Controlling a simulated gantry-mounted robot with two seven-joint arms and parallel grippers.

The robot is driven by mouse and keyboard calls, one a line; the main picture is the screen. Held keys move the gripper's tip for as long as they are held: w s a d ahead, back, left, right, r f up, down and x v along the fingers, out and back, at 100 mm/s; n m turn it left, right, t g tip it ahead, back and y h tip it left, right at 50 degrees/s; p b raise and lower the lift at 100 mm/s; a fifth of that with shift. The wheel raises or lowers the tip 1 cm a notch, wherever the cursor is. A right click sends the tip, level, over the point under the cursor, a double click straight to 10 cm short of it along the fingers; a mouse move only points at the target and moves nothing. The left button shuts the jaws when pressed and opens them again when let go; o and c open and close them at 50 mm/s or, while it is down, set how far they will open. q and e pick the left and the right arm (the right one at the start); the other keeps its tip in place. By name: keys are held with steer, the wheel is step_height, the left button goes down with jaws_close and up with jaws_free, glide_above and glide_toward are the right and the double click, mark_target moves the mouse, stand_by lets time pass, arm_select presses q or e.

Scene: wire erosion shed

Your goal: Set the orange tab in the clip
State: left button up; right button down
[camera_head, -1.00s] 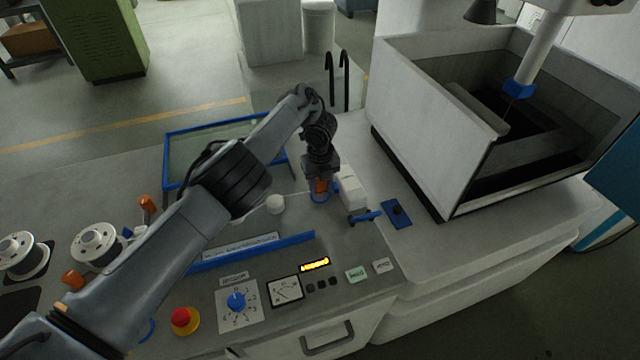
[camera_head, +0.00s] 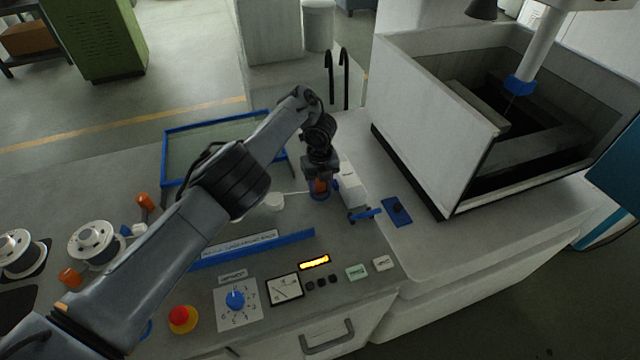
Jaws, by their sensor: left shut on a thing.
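My left gripper (camera_head: 320,192) points down over the console top and is shut on the orange tab (camera_head: 321,186), of which only a small patch shows between the dark fingers. A thin white cord (camera_head: 291,193) runs from a round white piece (camera_head: 273,202) on the left towards the gripper. Blue shows around the fingertips, close beside a white block (camera_head: 352,191); I cannot tell whether this blue is the clip, or whether the tab touches it. A blue lever (camera_head: 366,214) sticks out at the block's near end. My right gripper is out of view.
A blue plate with a black knob (camera_head: 397,211) lies right of the block. A blue-edged strip (camera_head: 252,251), a dial (camera_head: 237,300) and a red button (camera_head: 182,316) are nearer. White spools (camera_head: 95,244) and other orange pieces (camera_head: 145,202) are left. The open machine tank (camera_head: 430,120) stands right.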

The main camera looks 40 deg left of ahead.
arm_select(q)
steer(key=o, duration=1.1)
steer(key=shift+o, duration=0.2)
